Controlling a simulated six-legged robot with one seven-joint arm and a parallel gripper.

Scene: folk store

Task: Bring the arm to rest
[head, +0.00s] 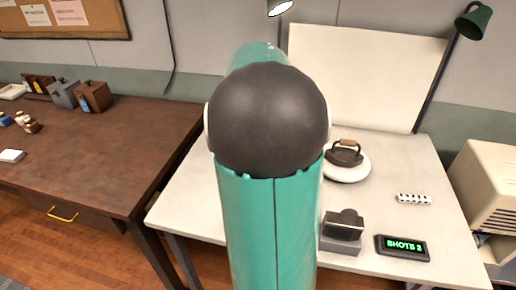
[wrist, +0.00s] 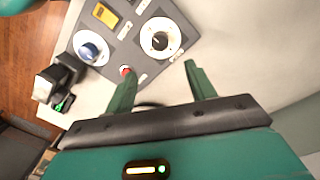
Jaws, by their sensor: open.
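My gripper (wrist: 161,68) shows in the wrist view with its two green fingers spread apart and nothing between them. Past the fingertips is a grey control panel (wrist: 125,52) with a blue knob (wrist: 90,47), a white-rimmed dial (wrist: 159,38) and a red button (wrist: 126,71). The left finger is near the red button in the picture; I cannot tell whether they touch. In the head view my teal arm with its black joint stands upright in the middle. It hides my gripper and the panel there.
The white table (head: 190,195) holds a dark iron (head: 344,153) on a round white plate, a black device on a grey block (head: 342,240), a "SHOTS 2" display (head: 402,248) and a perforated white piece (head: 413,199). A brown desk (head: 110,130) stands left, a beige cabinet (head: 490,180) right.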

